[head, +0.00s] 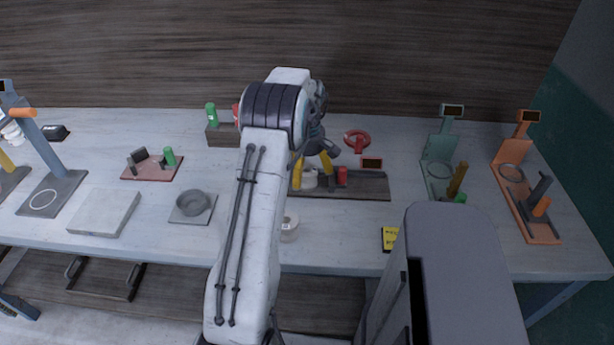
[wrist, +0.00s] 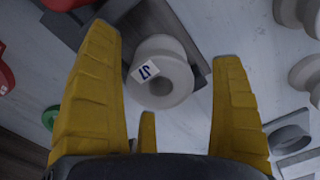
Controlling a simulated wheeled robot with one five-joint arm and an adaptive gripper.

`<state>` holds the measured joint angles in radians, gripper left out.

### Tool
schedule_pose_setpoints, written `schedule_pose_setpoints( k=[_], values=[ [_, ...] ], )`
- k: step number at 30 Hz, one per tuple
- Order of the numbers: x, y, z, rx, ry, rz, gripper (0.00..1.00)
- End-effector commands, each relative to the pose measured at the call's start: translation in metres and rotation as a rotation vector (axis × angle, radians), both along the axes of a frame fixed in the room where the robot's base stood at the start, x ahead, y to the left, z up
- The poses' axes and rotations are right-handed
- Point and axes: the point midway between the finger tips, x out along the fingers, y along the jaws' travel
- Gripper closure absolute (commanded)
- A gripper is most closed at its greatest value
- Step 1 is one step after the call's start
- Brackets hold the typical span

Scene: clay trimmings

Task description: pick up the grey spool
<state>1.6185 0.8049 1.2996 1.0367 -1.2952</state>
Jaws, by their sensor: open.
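A pale grey spool (wrist: 163,78) with a white label shows in the wrist view between my yellow fingers, its round end with a dark centre hole facing the camera. My gripper (wrist: 176,95) is open around it, with gaps on both sides; I see no contact. In the head view my gripper (head: 312,174) is over the dark tray (head: 370,187), and a pale spool (head: 309,180) shows partly hidden by the fingers. Another pale spool (head: 289,229) with a label stands near the table's front edge, partly behind my arm.
In the wrist view more pale spools (wrist: 308,75) lie at the right edge. A red cylinder (head: 342,176) stands on the dark tray, right of my gripper. A grey dish (head: 193,203) sits to the left, and a yellow tag (head: 390,238) lies at the front edge.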

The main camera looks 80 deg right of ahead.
Motion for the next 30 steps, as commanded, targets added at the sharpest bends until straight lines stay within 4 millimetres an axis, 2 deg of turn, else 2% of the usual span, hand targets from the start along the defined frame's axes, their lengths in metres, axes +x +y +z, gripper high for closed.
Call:
schedule_pose_setpoints(
  k=[8, 30],
  values=[
    [0.0001, 0.0001, -0.0015, 0.0, 0.0, 0.0, 0.13],
    [0.0001, 0.0002, -0.0012, 0.0, 0.0, 0.0, 0.79]
  ],
)
